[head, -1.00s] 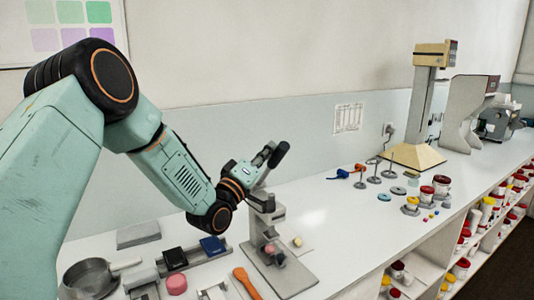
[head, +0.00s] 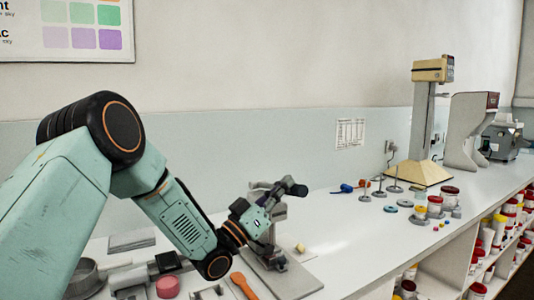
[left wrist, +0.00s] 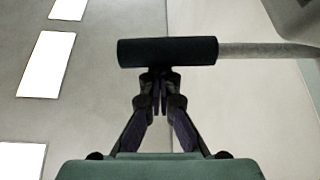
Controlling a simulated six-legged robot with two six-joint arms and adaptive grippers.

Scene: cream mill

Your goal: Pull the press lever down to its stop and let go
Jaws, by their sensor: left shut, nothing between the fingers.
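The press (head: 268,247) stands on the bench in the head view. Its lever ends in a black handle (head: 297,190), beside my left gripper (head: 273,194). In the left wrist view the black handle (left wrist: 167,51) lies crosswise, with a grey lever rod (left wrist: 268,50) running off to the right. My left gripper (left wrist: 159,90) is shut and empty. Its fingertips are against or very close to the handle, not around it; I cannot tell if they touch. The gripper and wrist partly hide the press head. My right gripper is out of view.
An orange tool (head: 245,286) and a pink disc (head: 168,287) lie left of the press, with a pan (head: 88,276) farther left. Small jars (head: 435,205) and a beige-based stand (head: 420,173) are farther right. The bench between them is mostly clear.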

